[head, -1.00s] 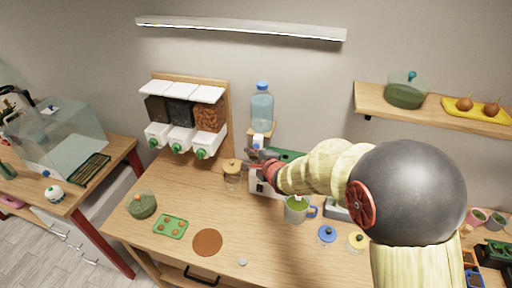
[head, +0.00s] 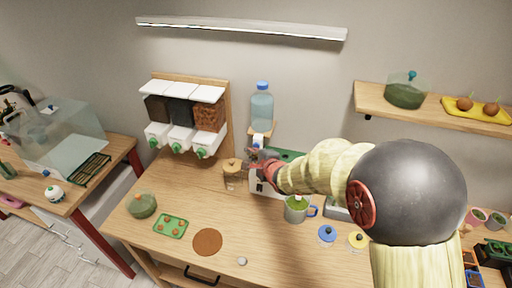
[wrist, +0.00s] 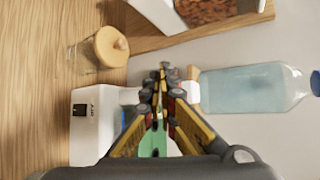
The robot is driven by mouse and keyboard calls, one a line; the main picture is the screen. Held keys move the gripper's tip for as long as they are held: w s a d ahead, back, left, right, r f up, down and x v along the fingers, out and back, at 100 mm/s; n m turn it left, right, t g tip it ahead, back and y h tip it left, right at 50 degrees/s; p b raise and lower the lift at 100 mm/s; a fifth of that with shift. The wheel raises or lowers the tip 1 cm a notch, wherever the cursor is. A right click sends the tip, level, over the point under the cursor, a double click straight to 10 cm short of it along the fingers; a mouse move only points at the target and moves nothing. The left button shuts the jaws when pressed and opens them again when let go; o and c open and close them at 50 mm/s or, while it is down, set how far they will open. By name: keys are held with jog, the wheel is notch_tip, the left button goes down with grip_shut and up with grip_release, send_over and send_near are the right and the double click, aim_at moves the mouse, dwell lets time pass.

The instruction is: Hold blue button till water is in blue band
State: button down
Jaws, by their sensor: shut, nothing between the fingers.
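A clear bottle of pale blue water with a blue cap (head: 262,107) stands upside-up on a small wooden ledge against the wall; it lies sideways in the wrist view (wrist: 245,88). A white tap-like part (head: 258,140) sits below it. A white appliance with a green top (head: 262,188) stands under it, partly behind my arm. My gripper (head: 256,157) is shut and empty, its fingertips (wrist: 163,72) close in front of the tap area. A small blue patch (wrist: 128,118) shows beside the fingers; I cannot tell whether it is the button. No blue band is clearly visible.
A lidded glass jar (head: 232,170) stands just left of my gripper. Food dispensers (head: 182,140) hang to the left. A mug with green contents (head: 296,208) stands below my arm. The front middle of the table holds a brown round mat (head: 207,242).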

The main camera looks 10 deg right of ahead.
jog(key=shift+w+d+p, duration=0.2)
jog(key=shift+w+p, duration=0.2)
jog(key=shift+w+d+p, duration=0.2)
jog(key=shift+w+p, duration=0.1)
jog(key=shift+w, duration=0.15)
dwell(7.2)
